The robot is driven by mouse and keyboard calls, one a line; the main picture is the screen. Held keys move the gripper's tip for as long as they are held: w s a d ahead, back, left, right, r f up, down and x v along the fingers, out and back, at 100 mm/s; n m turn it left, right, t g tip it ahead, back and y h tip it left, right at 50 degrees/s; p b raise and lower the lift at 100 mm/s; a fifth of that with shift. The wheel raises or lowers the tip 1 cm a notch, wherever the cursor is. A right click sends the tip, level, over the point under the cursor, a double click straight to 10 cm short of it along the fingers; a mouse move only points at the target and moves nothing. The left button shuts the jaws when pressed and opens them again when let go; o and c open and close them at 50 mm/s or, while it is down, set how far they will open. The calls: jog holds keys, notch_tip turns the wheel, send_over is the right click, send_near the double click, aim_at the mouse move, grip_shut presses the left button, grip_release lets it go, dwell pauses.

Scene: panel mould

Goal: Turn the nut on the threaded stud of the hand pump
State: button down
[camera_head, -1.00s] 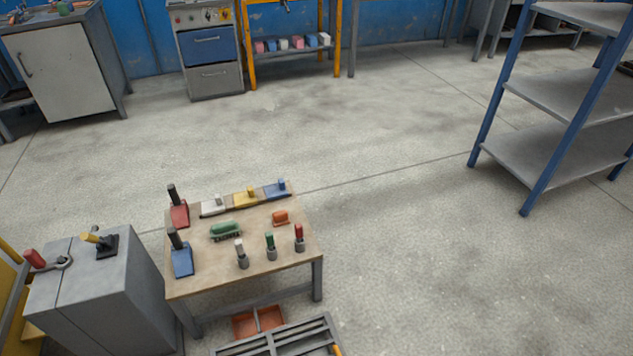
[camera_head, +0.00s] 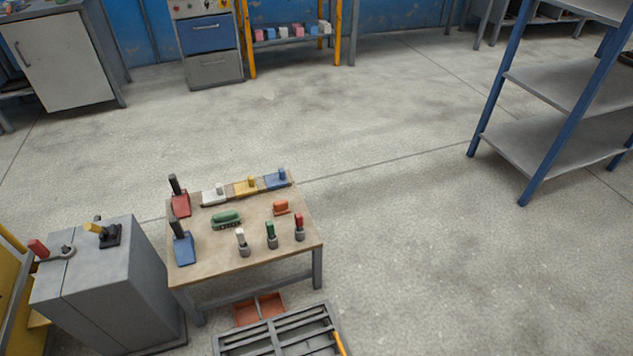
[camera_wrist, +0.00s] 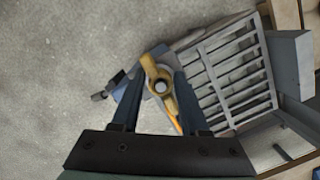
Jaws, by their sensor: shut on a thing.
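In the wrist view a yellow-brown winged nut (camera_wrist: 150,66) sits around the round, pale end of the threaded stud (camera_wrist: 161,87). Blue-grey parts that look like the hand pump (camera_wrist: 122,88) lie below it, mostly hidden, with a dark stub pointing left. My gripper (camera_wrist: 160,82) has one finger on each side of the nut and is shut on it. The nut's wings point up-left and down-right, between the fingers. I cannot make out the stud's thread. Neither my gripper nor the pump shows in the head view.
A slatted grey rack (camera_head: 280,336) stands near the pump; it also shows in the wrist view (camera_wrist: 232,62). A wooden-topped table (camera_head: 255,262) with several coloured tools and a grey cabinet (camera_head: 105,275) stand at lower left. A blue-framed shelf (camera_head: 545,150) is at right. The middle floor is clear.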

jog(key=shift+w+r, duration=0.2)
jog(key=shift+w, duration=0.55)
jog(key=shift+a+r+m+t+p, duration=0.1)
jog(key=shift+m+t+p, duration=0.25)
jog(key=shift+m, duration=0.85)
jog(key=shift+m+y, duration=0.3)
jog(key=shift+m, duration=0.2)
jog(key=c, duration=0.6)
grip_release()
jog(key=o, duration=0.4)
jog(key=shift+s+f, duration=0.1)
jog(key=shift+f, duration=0.1)
jog(key=shift+s, duration=0.15)
notch_tip(320, 180, up, 13)
jog(key=w+p, duration=0.1)
jog(key=p, duration=0.4)
jog(key=shift+w+d, duration=0.3)
jog(key=shift+d, duration=0.15)
